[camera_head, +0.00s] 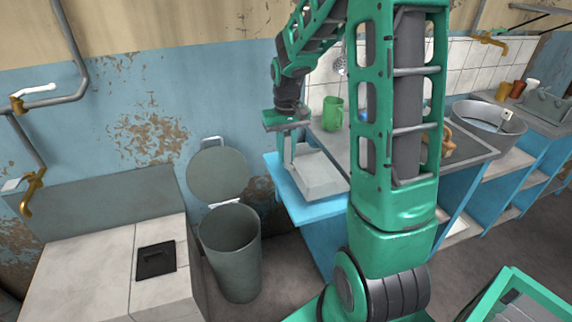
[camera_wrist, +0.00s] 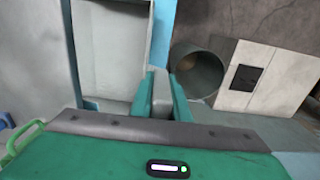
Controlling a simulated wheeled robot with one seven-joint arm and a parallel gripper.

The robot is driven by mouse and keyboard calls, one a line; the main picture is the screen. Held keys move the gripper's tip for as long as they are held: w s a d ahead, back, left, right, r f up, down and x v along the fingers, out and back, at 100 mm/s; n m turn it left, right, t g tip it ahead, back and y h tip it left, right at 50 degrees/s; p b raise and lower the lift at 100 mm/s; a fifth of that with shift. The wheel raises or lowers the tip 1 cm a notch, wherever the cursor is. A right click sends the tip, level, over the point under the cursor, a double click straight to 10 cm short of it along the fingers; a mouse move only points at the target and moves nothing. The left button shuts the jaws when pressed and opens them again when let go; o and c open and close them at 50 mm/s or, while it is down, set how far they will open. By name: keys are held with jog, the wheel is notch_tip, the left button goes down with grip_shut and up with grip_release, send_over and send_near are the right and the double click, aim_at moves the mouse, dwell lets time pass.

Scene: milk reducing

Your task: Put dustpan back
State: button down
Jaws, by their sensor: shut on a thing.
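The dustpan (camera_head: 318,174) is light grey, with a shallow pan and an upright handle. My gripper (camera_head: 288,128) is above it and shut on the handle. The pan hangs at or over the left end of the blue counter (camera_head: 322,208); I cannot tell if it touches. In the wrist view, my green fingers (camera_wrist: 164,92) close on the grey handle from both sides. The pale pan (camera_wrist: 110,48) fills the upper left there.
An open grey bin (camera_head: 232,252) stands on the floor left of the counter and shows in the wrist view (camera_wrist: 196,72). A pale tiled block (camera_head: 110,270) is further left. A green mug (camera_head: 332,115) and a metal basin (camera_head: 488,122) stand on the counter.

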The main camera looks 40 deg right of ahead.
jog(key=shift+w+d+f, duration=0.2)
jog(key=shift+d+f, duration=0.1)
jog(key=shift+d, duration=0.15)
jog(key=shift+f, duration=1.95)
jog(key=c, duration=1.7)
grip_release()
jog(key=shift+f, duration=0.1)
